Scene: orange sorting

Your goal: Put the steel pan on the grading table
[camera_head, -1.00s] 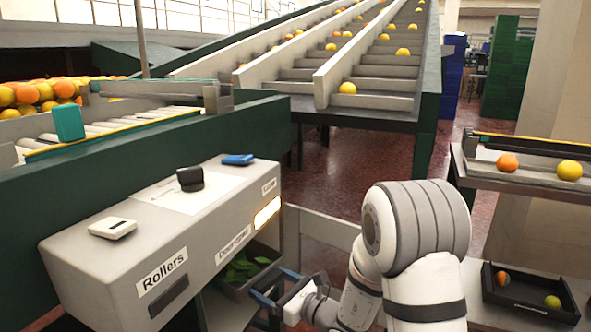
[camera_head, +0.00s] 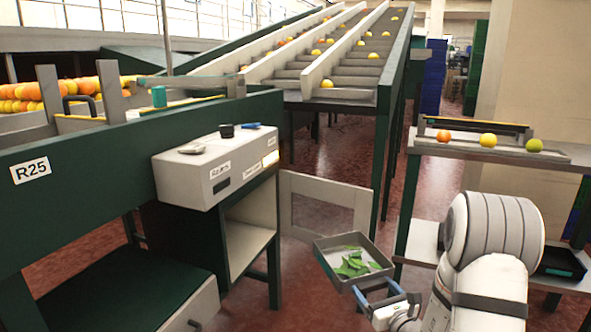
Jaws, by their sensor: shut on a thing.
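The steel pan (camera_head: 328,262) is a shallow grey rectangular tray with green leaves (camera_head: 352,263) in it. It is in the lower middle of the head view, above the red floor and clear of the cabinet. My gripper (camera_head: 378,288), with blue fingers, is shut on the pan's near edge. The exact contact is hard to see. A table (camera_head: 560,155) on the right, with a few citrus fruits in a row on a light top, looks like the grading table. The pan is apart from it, lower and to its left.
An open white door (camera_head: 300,215) stands behind the pan, beside the open cabinet (camera_head: 245,235). A grey labelled box (camera_head: 195,185) sits above. A black crate (camera_head: 560,264) is on the right table's lower shelf. Conveyor lanes (camera_head: 345,80) rise behind. Red floor is free between.

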